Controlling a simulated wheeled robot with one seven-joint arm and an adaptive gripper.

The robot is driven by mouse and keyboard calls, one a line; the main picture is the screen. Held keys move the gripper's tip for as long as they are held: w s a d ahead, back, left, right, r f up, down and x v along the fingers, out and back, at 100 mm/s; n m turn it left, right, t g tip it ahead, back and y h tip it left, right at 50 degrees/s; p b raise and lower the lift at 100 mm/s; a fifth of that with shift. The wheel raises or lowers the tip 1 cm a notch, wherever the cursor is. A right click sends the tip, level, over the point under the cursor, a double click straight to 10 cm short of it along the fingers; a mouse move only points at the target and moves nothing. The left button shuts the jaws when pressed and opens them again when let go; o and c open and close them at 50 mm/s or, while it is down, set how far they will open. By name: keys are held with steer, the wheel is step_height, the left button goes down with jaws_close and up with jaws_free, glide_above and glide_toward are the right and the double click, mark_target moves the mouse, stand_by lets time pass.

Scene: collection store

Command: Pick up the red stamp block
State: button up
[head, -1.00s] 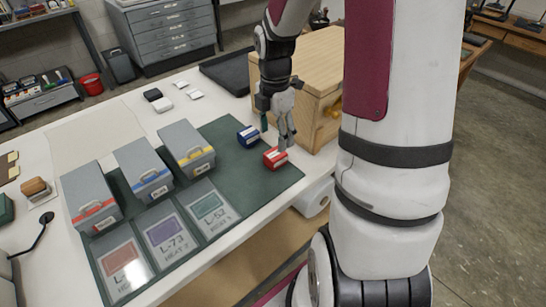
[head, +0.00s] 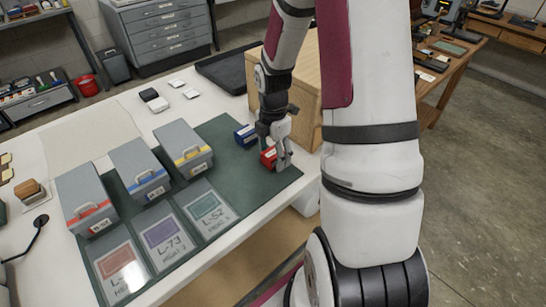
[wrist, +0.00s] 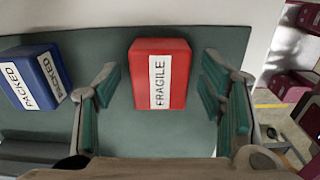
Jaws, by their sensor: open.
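The red stamp block (wrist: 177,92) has a white label reading FRAGILE and stands on the green mat (wrist: 160,135). In the wrist view it lies between the two open fingers of my gripper (wrist: 165,95), with gaps on both sides. In the head view my gripper (head: 277,160) is down at the red block (head: 267,157) and partly hides it. A blue stamp block (wrist: 32,77) with PACKED labels stands to the left, outside the left finger. It also shows behind the gripper in the head view (head: 244,135).
Three grey boxes with red (head: 88,200), blue (head: 142,170) and yellow (head: 183,147) stripes stand on the mat's left. Flat cards (head: 165,240) lie in front of them. A wooden cabinet (head: 305,85) stands close behind my gripper. The mat's right front is clear.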

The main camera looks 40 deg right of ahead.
mark_target(273, 152)
steer(key=c, duration=1.3)
steer(key=shift+r, duration=0.15)
steer(key=shift+r, duration=0.65)
step_height(273, 152, up, 2)
steer(key=shift+r, duration=0.15)
steer(key=s+a+p, duration=0.1)
steer(key=s, duration=0.4)
steer(key=s+a+p, duration=0.2)
steer(key=s, duration=0.3)
steer(key=s+a+r+p, duration=0.1)
steer(key=s+p, duration=0.1)
steer(key=s, duration=0.3)
steer(key=shift+s+a+r, duration=0.1)
steer(key=shift+s+a, duration=0.05)
steer(key=shift+a, duration=0.15)
